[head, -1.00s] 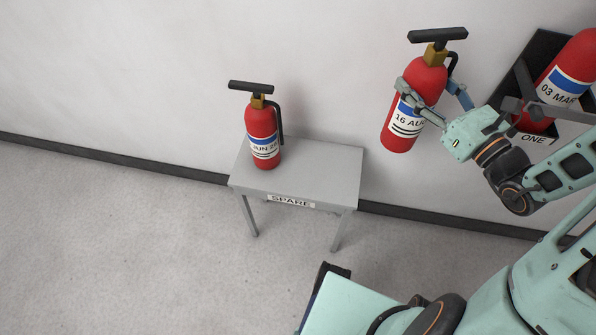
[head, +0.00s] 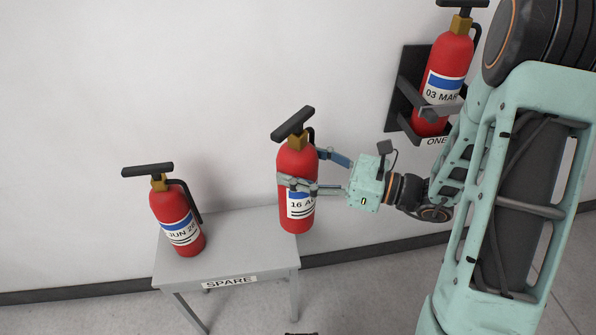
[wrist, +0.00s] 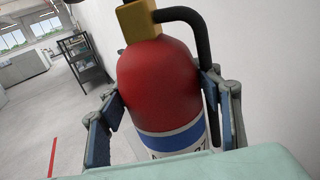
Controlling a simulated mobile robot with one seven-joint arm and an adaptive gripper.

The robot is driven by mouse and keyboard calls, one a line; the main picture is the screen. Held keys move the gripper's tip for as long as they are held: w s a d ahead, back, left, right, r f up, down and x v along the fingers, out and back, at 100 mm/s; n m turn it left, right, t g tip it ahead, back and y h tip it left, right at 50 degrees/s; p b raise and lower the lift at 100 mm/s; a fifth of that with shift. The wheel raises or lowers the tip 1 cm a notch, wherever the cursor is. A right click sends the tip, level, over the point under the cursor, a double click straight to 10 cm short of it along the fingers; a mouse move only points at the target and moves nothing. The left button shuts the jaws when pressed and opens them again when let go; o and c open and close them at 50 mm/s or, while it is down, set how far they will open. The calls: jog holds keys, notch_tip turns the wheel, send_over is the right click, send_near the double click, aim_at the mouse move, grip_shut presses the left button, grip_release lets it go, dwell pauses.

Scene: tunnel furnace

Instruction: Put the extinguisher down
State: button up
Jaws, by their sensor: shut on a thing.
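My gripper (head: 322,172) is shut around the upper body of a red extinguisher (head: 296,222) whose label starts "16 AU". The extinguisher is almost upright. Its base shows at the right end of the grey table marked SPARE (head: 228,268); I cannot tell whether it touches the top. In the wrist view the same extinguisher (wrist: 160,85) stands between the two finger pads. A second red extinguisher (head: 178,218), labelled "JUN 26", stands on the left part of the table.
A third extinguisher (head: 447,68), labelled "03 MAR", sits in a black wall bracket (head: 408,92) marked ONE at the upper right. The white wall runs close behind the table. The table top between the two extinguishers is clear.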

aim_at(300, 204)
jog(key=w+a+f+b, duration=0.2)
jog(key=a+f+b, duration=0.3)
jog(key=a+f, duration=0.6)
jog(key=shift+w+f, duration=0.2)
jog(key=shift+w, duration=0.15)
jog(key=shift+f, duration=0.2)
jog(key=o, duration=2.1)
jog(key=shift+f, duration=0.15)
jog(key=p+v, duration=0.2)
jog(key=v, duration=1)
jog(key=shift+s+r, duration=0.1)
jog(key=shift+r, duration=0.1)
